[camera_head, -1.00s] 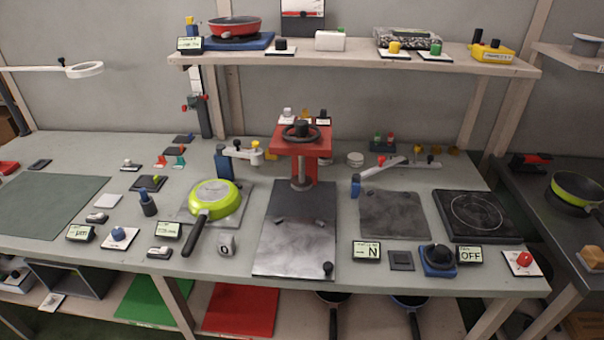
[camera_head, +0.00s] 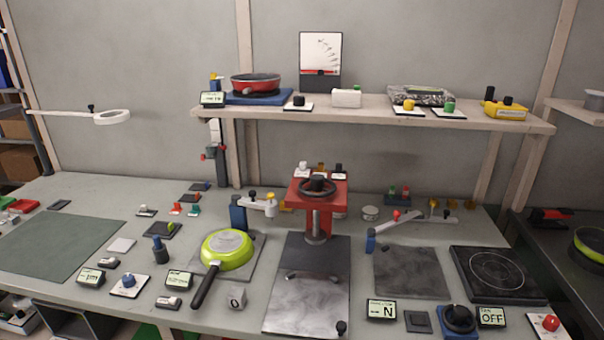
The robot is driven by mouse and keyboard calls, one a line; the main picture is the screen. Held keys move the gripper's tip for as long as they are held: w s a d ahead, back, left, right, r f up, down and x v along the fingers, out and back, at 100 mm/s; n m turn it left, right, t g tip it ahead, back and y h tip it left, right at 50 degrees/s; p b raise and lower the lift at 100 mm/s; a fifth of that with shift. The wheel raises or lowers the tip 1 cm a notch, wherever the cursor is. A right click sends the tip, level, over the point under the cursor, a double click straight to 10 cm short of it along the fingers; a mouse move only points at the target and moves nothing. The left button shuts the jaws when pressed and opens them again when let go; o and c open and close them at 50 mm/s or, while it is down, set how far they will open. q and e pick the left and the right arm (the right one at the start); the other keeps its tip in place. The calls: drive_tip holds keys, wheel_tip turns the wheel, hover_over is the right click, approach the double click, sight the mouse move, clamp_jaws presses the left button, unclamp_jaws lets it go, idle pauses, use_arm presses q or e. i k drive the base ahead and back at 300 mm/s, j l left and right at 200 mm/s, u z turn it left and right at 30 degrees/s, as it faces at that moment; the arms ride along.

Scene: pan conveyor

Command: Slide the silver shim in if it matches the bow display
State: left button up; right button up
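Neither of my grippers is in view. A small pale flat square (camera_head: 122,245) lies on the left of the bench; I cannot tell whether it is the silver shim. Small displays stand along the front: one at the left (camera_head: 91,277), one beside the pan (camera_head: 179,281), one showing "N" (camera_head: 381,310) and one showing "OFF" (camera_head: 491,317). I cannot tell which is the bow display, and the left readings are too small to read. A green pan (camera_head: 227,249) lies upside down on a grey plate (camera_head: 257,262). A red press (camera_head: 319,190) with a handwheel stands behind a dark metal plate (camera_head: 309,307).
A black hotplate (camera_head: 497,274) is at the right. A green mat (camera_head: 60,245) lies bare at the left.

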sight(302, 171)
drive_tip(key=i+l+u, duration=0.1)
drive_tip(key=i+l, duration=0.15)
drive_tip(key=i, duration=0.15)
drive_tip(key=i+l+u, duration=0.1)
drive_tip(key=i+l, duration=0.15)
drive_tip(key=i, duration=0.2)
